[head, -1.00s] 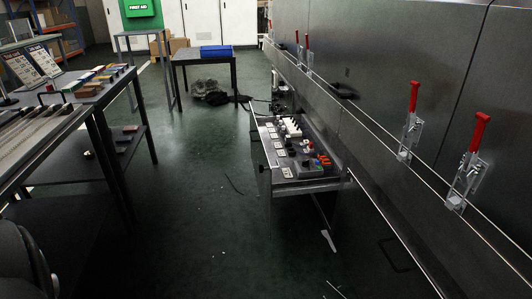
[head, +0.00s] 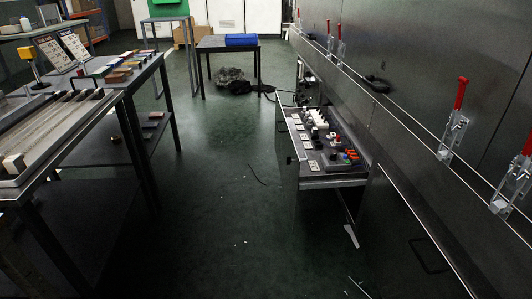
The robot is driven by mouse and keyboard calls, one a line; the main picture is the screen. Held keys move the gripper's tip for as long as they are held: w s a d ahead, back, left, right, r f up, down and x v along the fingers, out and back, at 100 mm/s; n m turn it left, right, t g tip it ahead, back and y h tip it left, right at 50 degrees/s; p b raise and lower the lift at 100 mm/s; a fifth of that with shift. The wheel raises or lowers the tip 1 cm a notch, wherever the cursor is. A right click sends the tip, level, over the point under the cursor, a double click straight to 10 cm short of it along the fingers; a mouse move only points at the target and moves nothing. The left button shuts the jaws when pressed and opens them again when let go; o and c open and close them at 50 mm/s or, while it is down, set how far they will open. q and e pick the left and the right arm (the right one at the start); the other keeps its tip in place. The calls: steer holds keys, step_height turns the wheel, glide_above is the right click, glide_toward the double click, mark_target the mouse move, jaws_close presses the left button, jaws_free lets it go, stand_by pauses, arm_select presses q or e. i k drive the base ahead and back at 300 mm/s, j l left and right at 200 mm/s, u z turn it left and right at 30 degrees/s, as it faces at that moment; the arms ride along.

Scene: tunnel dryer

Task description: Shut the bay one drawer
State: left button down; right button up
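An open drawer (head: 333,182) sticks out to the left from the dark dryer wall, right of the middle in the head view. Its top holds labelled cards, white and black parts and several small coloured pieces (head: 350,157). Whether this is the bay one drawer I cannot read from its labels. Neither of my grippers shows in the head view.
A workbench (head: 118,88) with trays stands on the left. A small table (head: 209,44) with a blue bin (head: 241,39) stands at the back, near a dark heap (head: 230,78). Red-handled clamps (head: 459,110) line the dryer wall. The green floor (head: 217,180) between is mostly clear.

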mark_target(341, 172)
steer(key=i+j+z, duration=0.3)
steer(key=i, duration=0.25)
steer(key=i+j+z, duration=0.3)
steer(key=i, duration=0.2)
steer(key=l, duration=0.1)
